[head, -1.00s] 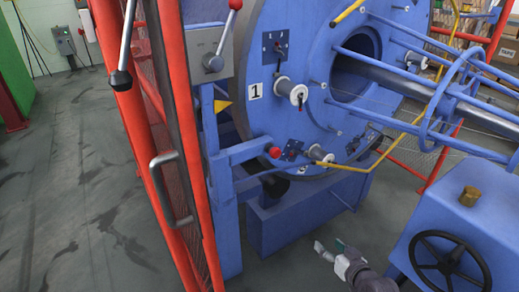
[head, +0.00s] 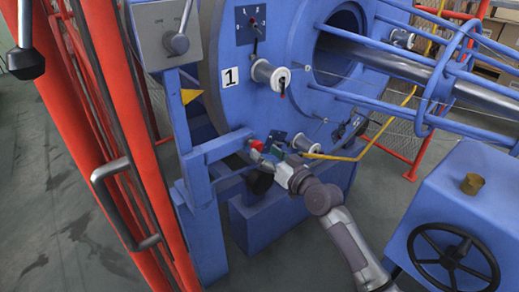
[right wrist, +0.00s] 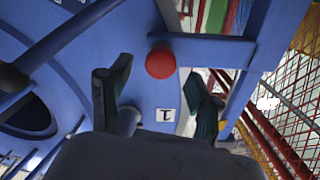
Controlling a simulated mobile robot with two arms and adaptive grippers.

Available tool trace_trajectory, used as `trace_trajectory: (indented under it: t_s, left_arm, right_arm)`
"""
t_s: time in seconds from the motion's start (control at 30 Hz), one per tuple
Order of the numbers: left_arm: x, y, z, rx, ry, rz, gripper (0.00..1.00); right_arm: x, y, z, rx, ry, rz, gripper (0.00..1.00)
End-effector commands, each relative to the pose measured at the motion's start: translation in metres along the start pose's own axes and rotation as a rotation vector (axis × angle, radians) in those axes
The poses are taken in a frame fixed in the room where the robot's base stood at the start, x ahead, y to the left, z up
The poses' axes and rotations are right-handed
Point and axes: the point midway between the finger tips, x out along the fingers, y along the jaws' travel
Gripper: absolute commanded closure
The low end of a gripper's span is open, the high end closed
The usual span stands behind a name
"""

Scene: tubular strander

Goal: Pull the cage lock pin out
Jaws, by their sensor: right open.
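The cage lock pin shows as a red round knob (head: 256,145) at the end of a blue bracket arm beside the big blue disc. The knob also shows in the right wrist view (right wrist: 161,63), above and between the finger tips. My right gripper (head: 265,156) is close to the knob, just below and right of it in the head view. In the right wrist view its two dark fingers (right wrist: 160,80) are spread wide, with nothing held between them. I cannot tell whether a finger touches the knob. My left gripper is not in view.
A red mesh guard with a grey handle (head: 120,200) stands at the left. The blue disc (head: 235,110) carries white spools (head: 270,74) and a number 1 plate. A yellow bar (head: 345,157) passes right of my gripper. A blue box with a black handwheel (head: 453,258) stands lower right.

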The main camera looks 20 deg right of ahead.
Motion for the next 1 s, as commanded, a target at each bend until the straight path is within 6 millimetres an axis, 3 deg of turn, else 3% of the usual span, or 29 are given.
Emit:
trace_trajectory:
  t_s: [0.2, 0.57, 0.97, 1.0]
  left_arm:
    - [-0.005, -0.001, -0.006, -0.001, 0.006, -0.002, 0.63]
    - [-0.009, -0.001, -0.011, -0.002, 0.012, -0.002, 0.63]
    - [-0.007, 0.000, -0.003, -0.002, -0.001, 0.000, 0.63]
    - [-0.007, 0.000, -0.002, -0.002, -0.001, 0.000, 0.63]
  right_arm:
    - [0.027, 0.000, 0.001, 0.001, 0.000, -0.001, 0.37]
    - [0.032, 0.000, 0.001, 0.000, -0.001, 0.000, 0.37]
    - [0.032, 0.000, 0.001, -0.001, -0.001, 0.000, 1.00]
    - [0.032, 0.000, 0.001, -0.001, -0.001, 0.000, 1.00]
